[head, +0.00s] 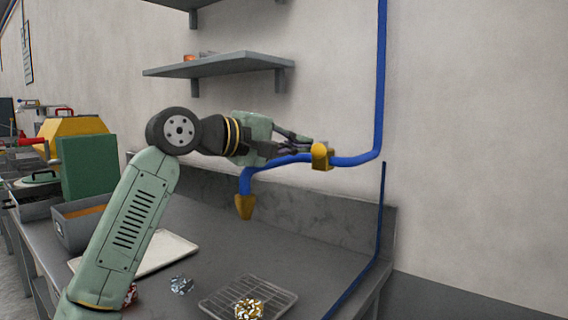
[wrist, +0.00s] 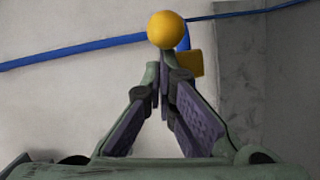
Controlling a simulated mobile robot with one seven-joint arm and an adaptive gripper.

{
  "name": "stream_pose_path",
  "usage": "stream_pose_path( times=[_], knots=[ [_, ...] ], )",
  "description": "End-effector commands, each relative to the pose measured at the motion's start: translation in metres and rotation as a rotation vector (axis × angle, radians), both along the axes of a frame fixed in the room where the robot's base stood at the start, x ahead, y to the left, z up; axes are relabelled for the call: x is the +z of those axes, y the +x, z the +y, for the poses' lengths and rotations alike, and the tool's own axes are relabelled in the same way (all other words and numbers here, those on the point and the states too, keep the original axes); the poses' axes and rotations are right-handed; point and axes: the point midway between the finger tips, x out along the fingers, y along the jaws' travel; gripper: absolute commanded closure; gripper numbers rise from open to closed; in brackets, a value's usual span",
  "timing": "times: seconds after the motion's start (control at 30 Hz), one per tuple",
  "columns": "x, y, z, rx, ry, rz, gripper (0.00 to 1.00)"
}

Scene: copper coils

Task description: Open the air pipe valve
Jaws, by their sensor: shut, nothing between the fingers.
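The blue air pipe (head: 378,80) runs down the wall and bends left above the table. A yellow valve (head: 321,156) sits on its horizontal stretch, and a yellow nozzle (head: 244,206) hangs at its left end. My gripper (head: 312,146) reaches in from the left, its fingertips close to the valve. In the wrist view my gripper (wrist: 164,58) is shut and empty. A round yellow knob (wrist: 167,29) appears just beyond the fingertips, with a yellow block (wrist: 191,63) behind to the right. I cannot tell whether the fingertips touch the knob.
Below are a wire rack (head: 280,298) with a gold-coloured coil (head: 249,309), a silver coil (head: 181,284) and a pale tray (head: 172,251). A grey bin (head: 75,232) stands at left. A wall shelf (head: 220,66) is above my arm. The wall lies close behind the pipe.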

Motion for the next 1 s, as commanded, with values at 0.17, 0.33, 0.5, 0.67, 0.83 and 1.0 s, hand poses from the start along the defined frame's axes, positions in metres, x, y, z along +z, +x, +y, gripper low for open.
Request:
stream_pose_path(
  times=[0.17,0.33,0.5,0.67,0.83,1.0],
  knots=[
    [-0.003,-0.008,-0.015,0.088,0.003,0.0,1.0],
    [0.0,-0.014,-0.03,0.085,0.002,0.001,1.0],
    [0.001,-0.017,-0.045,0.083,0.004,0.001,1.0],
    [0.001,-0.018,-0.055,0.083,0.002,0.002,1.0],
    [0.001,-0.017,-0.065,0.083,0.002,0.003,1.0],
    [0.001,-0.016,-0.07,0.083,0.001,0.003,1.0]
  ],
)
